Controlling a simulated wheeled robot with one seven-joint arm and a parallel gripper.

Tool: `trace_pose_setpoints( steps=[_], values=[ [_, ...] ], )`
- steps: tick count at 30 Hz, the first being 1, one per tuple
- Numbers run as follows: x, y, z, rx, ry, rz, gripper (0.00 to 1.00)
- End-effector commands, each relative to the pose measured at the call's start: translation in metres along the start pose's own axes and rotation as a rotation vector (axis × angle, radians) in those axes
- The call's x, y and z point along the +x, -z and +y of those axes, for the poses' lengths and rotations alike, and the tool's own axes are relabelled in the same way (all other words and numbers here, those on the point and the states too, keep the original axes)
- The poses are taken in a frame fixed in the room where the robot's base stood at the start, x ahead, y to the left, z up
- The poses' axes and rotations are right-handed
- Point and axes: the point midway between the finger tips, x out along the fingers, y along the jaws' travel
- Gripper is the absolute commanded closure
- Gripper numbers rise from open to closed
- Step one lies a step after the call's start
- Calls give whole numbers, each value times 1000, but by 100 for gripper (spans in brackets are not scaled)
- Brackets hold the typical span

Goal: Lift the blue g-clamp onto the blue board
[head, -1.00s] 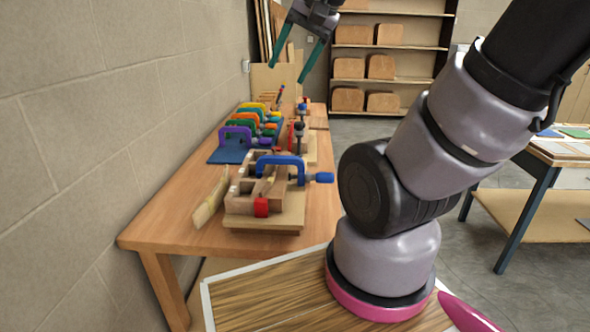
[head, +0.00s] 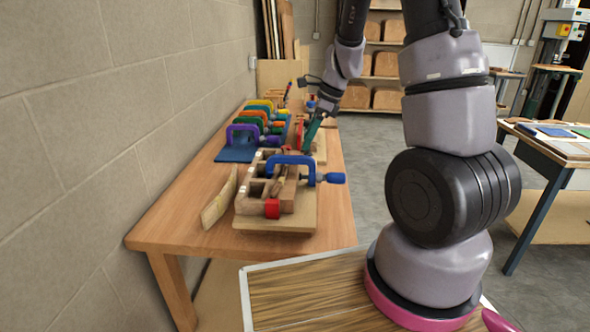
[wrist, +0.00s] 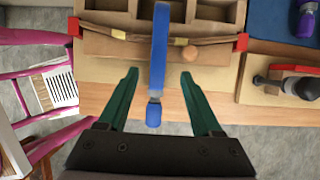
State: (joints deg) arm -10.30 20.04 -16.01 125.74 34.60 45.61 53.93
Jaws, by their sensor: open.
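The blue g-clamp (head: 291,160) sits on a wooden bending jig (head: 302,213), its blue screw handle sticking out to the right. In the wrist view the blue g-clamp (wrist: 160,50) runs between the two green fingers, its handle towards the palm. My gripper (wrist: 160,74) is open, one finger on each side of the clamp, with gaps between; the height gap is unclear. In the head view my gripper (head: 308,148) shows beyond the clamp. The blue board (head: 234,154) lies further back on the left, with a purple clamp (head: 243,128) on it; its corner shows in the wrist view (wrist: 268,18).
Orange, green and yellow clamps (head: 255,113) stand in a row behind the purple one. A second fixture with a red clamp (head: 300,135) stands right of the board. A curved wood strip (head: 219,200) and the wall are left of the jig. The table's front left is bare.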

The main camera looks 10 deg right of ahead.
Motion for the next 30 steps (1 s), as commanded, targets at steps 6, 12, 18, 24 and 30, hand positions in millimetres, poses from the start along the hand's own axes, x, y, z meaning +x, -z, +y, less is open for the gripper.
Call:
trace_pose_setpoints(
  steps=[6, 12, 18, 24, 30],
  values=[
    [31, 0, 1, -2, -2, 1, 34],
    [47, -3, 2, -3, -2, 0, 34],
    [77, -7, 3, -3, -2, 1, 34],
    [87, -8, 2, -5, 1, 0, 34],
    [87, -8, 2, -5, 1, 0, 49]
  ],
)
